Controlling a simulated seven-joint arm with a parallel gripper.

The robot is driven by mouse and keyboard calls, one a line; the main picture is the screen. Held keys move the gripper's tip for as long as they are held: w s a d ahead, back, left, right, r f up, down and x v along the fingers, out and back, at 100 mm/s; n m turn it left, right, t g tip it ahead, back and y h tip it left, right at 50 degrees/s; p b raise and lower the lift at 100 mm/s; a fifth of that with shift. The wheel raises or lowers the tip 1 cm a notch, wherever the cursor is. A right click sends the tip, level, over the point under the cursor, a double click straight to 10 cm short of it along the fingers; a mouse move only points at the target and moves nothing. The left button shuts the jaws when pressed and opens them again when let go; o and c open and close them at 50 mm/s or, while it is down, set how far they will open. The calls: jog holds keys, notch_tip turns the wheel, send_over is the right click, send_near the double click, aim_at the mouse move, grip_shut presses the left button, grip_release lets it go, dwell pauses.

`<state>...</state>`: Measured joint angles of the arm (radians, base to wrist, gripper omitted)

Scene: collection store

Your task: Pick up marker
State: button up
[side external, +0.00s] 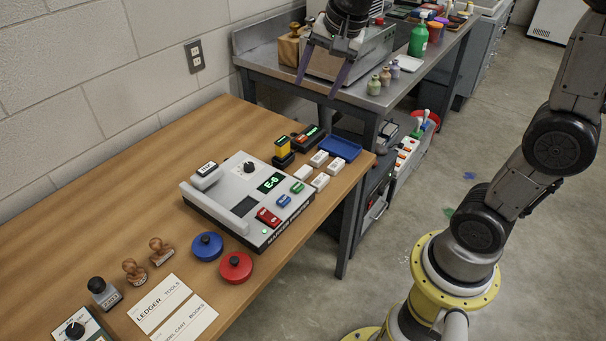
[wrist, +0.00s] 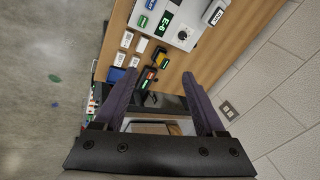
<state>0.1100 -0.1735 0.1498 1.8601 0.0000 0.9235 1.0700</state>
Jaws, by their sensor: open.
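I cannot single out a pen-like marker in either view. A grey machine (side external: 238,200) with a lit green display and a dark front label sits on the wooden table (side external: 120,165); part of it shows in the wrist view (wrist: 180,22). Beside its far corner stand a yellow-and-black block (side external: 283,152) and a black block with a lit strip (side external: 307,138). My gripper (side external: 322,80) is open, high above the far metal bench, apart from these things. In the wrist view my gripper (wrist: 158,75) shows nothing held between its fingers.
Several white blocks (side external: 319,158) and a blue tray (side external: 340,148) lie near the table's right edge. Blue (side external: 207,246) and red (side external: 236,267) round pieces, wooden stamps (side external: 161,250) and a white card (side external: 172,312) are nearer. The table's left is clear.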

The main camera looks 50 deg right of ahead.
jog(key=w+d+f+m+g, duration=0.1)
jog(key=w+d+f+m, duration=0.15)
jog(key=w+f, duration=0.3)
jog(key=m+g, duration=0.2)
jog(key=g, duration=0.1)
send_over(303, 171)
notch_tip(303, 171, down, 16)
jog(key=f, duration=0.6)
jog(key=shift+d+f, duration=0.2)
jog(key=shift+f, duration=0.05)
jog(key=shift+a+f, duration=0.2)
jog(key=shift+f, duration=2.8)
grip_shut()
